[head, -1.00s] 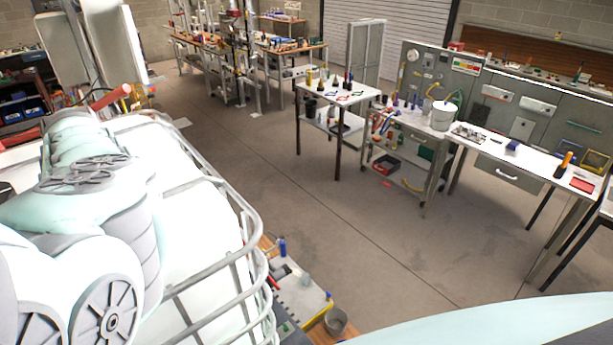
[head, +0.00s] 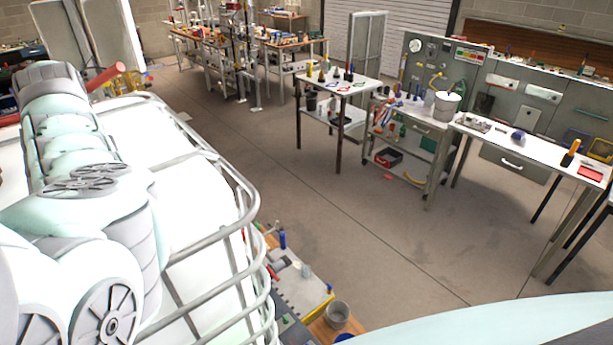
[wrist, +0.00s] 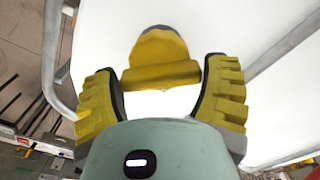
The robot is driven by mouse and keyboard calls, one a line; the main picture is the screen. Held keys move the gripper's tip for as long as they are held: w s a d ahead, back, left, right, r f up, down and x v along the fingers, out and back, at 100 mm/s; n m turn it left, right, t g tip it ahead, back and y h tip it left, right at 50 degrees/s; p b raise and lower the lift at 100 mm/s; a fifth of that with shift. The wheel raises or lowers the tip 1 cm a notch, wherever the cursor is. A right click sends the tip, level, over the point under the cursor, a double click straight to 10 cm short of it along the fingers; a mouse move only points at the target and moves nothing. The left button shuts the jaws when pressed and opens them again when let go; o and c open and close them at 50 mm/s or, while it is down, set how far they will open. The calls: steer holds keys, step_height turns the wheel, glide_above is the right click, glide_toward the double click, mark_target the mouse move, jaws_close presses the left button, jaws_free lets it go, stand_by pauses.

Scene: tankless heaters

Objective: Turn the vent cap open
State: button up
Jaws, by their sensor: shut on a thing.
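A yellow cap (wrist: 160,62) with a wide crossbar is at the top middle of the wrist view, against a white surface. I take it to be the vent cap. My gripper (wrist: 160,92) has its two yellow and black fingers at the two ends of the crossbar, shut on it. The inner contact faces are partly hidden. In the head view, a white tank (head: 205,240) inside a grey tube cage stands at the left. My arm reaches over it, and my gripper and the cap are hidden there.
The cage's grey rails (head: 235,180) curve close around the tank's top. A red cylinder (head: 105,76) lies beyond the tank. A low workbench with a metal cup (head: 337,314) is beside the cage. Steel tables (head: 535,150) stand at the right. Open floor (head: 300,190) lies between.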

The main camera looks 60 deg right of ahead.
steer(key=shift+f+n+b, duration=0.2)
steer(key=shift+n+b, duration=0.4)
steer(key=shift+n, duration=0.4)
steer(key=n+b, duration=0.1)
steer(key=n, duration=0.1)
steer(key=shift+d+n, duration=0.1)
steer(key=shift+n, duration=0.2)
steer(key=n+b, duration=0.3)
steer(key=n, duration=0.1)
steer(key=shift+r+n, duration=0.15)
steer(key=shift+n, duration=0.25)
steer(key=o, duration=1)
steer(key=shift+r, duration=0.1)
steer(key=shift+r, duration=3.75)
